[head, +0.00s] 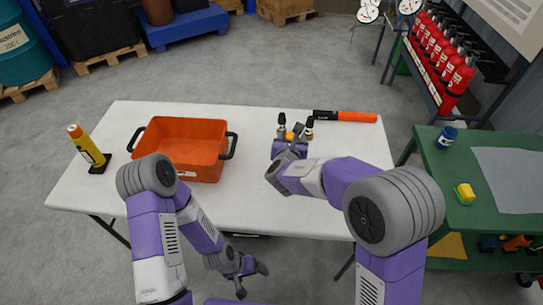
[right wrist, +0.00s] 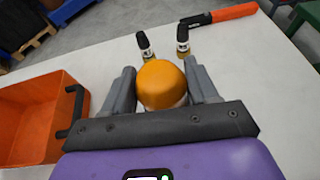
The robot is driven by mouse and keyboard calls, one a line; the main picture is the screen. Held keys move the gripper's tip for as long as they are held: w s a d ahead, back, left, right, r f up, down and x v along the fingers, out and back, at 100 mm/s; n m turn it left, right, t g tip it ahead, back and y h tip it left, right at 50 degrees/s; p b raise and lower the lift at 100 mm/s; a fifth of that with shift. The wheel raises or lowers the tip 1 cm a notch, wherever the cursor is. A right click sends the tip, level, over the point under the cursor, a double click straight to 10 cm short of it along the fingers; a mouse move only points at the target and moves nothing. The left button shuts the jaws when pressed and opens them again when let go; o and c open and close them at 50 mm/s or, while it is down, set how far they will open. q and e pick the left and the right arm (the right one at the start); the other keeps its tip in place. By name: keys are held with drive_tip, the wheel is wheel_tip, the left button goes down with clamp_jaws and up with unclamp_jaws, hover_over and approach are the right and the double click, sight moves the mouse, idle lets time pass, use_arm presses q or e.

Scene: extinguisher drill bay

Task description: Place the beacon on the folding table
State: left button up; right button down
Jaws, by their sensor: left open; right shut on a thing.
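The beacon, with an orange dome (right wrist: 162,84) and a pale lower part, sits between the fingers of my right gripper (right wrist: 165,88) in the right wrist view. That gripper is shut on it. In the head view my right gripper (head: 293,137) is over the right half of the white folding table (head: 245,212), and only a bit of the beacon (head: 289,136) shows. I cannot tell whether the beacon's base touches the tabletop. My left gripper (head: 242,277) is open and empty, in front of the table's near edge.
An orange crate (head: 180,128) with black handles stands on the table's left half, beside a yellow torch (head: 85,146). Two small black-capped bottles (right wrist: 145,45) (right wrist: 183,38) stand just beyond the beacon. An orange-and-black baton (head: 345,116) lies behind. The table's right end is clear.

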wheel_tip(320, 180, down, 9)
drive_tip(key=b, duration=0.2)
drive_tip(key=shift+r+b, duration=0.15)
drive_tip(key=shift+b, duration=0.25)
drive_tip(key=shift+r, duration=0.1)
drive_tip(key=shift+f, duration=0.2)
drive_tip(key=shift+c, duration=1.5)
unclamp_jaws()
drive_tip(key=shift+r, duration=0.2)
drive_tip(key=p+v, duration=0.2)
drive_tip(key=v, duration=1)
